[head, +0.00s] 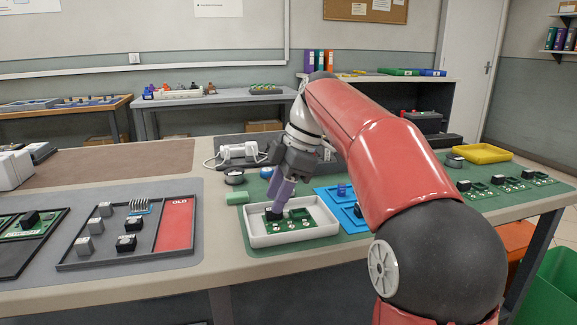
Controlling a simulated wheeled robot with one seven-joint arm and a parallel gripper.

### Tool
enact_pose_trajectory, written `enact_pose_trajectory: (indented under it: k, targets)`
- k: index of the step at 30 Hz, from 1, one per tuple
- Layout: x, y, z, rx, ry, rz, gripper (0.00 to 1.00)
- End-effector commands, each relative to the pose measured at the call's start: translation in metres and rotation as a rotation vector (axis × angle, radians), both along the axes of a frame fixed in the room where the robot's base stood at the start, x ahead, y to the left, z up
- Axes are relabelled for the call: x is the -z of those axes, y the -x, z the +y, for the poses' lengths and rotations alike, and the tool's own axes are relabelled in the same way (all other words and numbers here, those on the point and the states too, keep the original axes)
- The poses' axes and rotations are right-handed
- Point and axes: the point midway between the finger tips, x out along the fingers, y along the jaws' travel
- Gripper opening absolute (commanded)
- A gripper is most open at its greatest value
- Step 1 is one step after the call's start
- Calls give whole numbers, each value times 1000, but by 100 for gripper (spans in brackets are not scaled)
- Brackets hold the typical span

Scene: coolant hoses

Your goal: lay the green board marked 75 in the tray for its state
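A green board (298,224) with black blocks and pale round spots lies within the white tray (251,239) on the green mat. Any number on it is too small to read. My gripper (277,208) points down over the left part of this board, its purple fingers at a black block there. Whether the fingers grip the block or only stand by it, I cannot tell. Several more green boards (508,182) lie on the mat at the right, their marks unreadable. A blue tray or board (323,193) is partly hidden behind my arm. A yellow tray (482,152) stands at the far right.
A dark tray (119,263) with a red part marked OLD holds grey and black blocks at left. A board in a black frame (20,245) lies at the far left edge.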

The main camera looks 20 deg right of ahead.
Motion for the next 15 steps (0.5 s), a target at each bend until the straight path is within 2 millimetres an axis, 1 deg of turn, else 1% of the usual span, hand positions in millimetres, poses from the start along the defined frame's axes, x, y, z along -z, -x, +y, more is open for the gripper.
enact_pose_trajectory:
  k: [1,9,15]
  targets:
    - [-12,0,-4,2,0,-4,39]
    - [-70,4,-28,2,0,-3,39]
    - [-88,5,-36,1,0,-2,39]
